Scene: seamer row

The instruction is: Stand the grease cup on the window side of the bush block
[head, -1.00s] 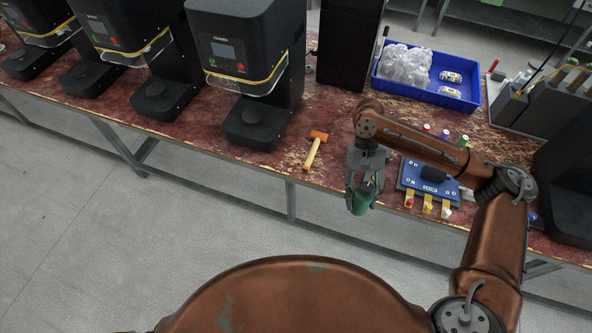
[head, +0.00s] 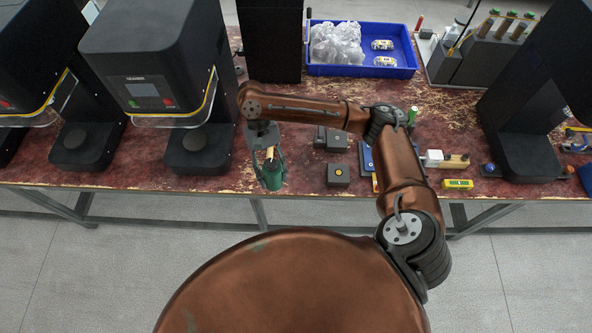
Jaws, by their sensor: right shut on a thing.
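My right gripper (head: 271,172) is shut on a green cup (head: 274,184), which looks like the grease cup. It holds the cup at the front edge of the bench; I cannot tell whether the cup touches anything. A small dark grey block with a yellow round centre (head: 338,175) sits to the right of the cup, apart from it. Another dark grey block (head: 336,142) lies just behind it. Which of them is the bush block I cannot tell. My left gripper is not in view.
Black seamer machines (head: 160,70) stand at the left. A blue tray (head: 350,70) with clear bags is at the back. My right arm partly hides a blue plate (head: 367,158).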

